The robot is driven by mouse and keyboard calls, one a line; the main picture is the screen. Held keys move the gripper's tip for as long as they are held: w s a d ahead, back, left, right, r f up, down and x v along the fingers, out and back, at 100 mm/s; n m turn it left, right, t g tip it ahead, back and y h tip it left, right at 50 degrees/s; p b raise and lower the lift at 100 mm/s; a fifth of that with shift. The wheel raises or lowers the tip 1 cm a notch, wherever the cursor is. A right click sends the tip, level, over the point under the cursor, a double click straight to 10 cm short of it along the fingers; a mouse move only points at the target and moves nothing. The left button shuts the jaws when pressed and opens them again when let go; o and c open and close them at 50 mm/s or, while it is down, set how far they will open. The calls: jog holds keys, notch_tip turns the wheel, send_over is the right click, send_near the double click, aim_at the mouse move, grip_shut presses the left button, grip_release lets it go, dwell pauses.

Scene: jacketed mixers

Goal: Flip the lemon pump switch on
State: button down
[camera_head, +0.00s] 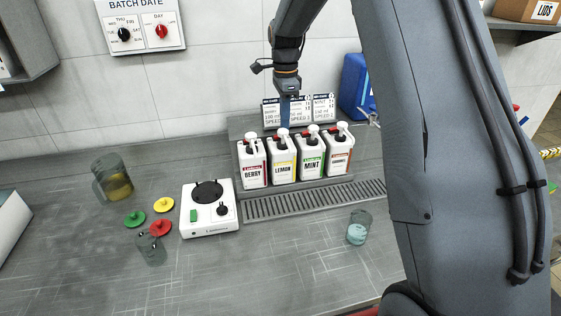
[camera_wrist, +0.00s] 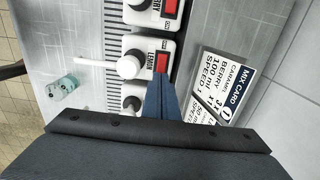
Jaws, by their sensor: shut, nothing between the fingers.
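The lemon pump (camera_head: 283,173) is a white bottle with a yellow label, second from the left in a row of pumps. Its top and white nozzle show in the wrist view (camera_wrist: 128,66). The red lemon switch (camera_wrist: 161,62) is on its top, on the side by the mix cards. My gripper (camera_wrist: 160,79) is shut and empty, its blue fingertips at the near end of that switch; I cannot tell whether they touch it.
The berry pump (camera_head: 252,163) with its own red switch (camera_wrist: 171,8) and the mint pump (camera_head: 311,158) stand close on either side. Mix cards (camera_head: 300,110) stand just behind. A white mixer (camera_head: 209,222) is left, a small cup (camera_head: 358,234) right front.

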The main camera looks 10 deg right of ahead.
jog(key=shift+f+b, duration=0.3)
jog(key=shift+f, duration=0.55)
dwell(1.0)
notch_tip(320, 180, up, 7)
jog(key=p, duration=0.4)
dwell(0.5)
jog(key=shift+s, duration=0.1)
jog(key=s+f+n+t, duration=0.1)
jog(key=s+f+n, duration=0.1)
jog(key=s+n, duration=1)
jog(key=s+f+n+t, duration=0.25)
jog(key=s+n, duration=0.35)
jog(key=s, duration=1.2)
notch_tip(320, 180, down, 7)
jog(key=g+b, duration=0.2)
jog(key=b, duration=0.4)
jog(key=shift+s+f, duration=0.15)
jog(key=shift+s, duration=0.25)
jog(key=shift+a, duration=0.1)
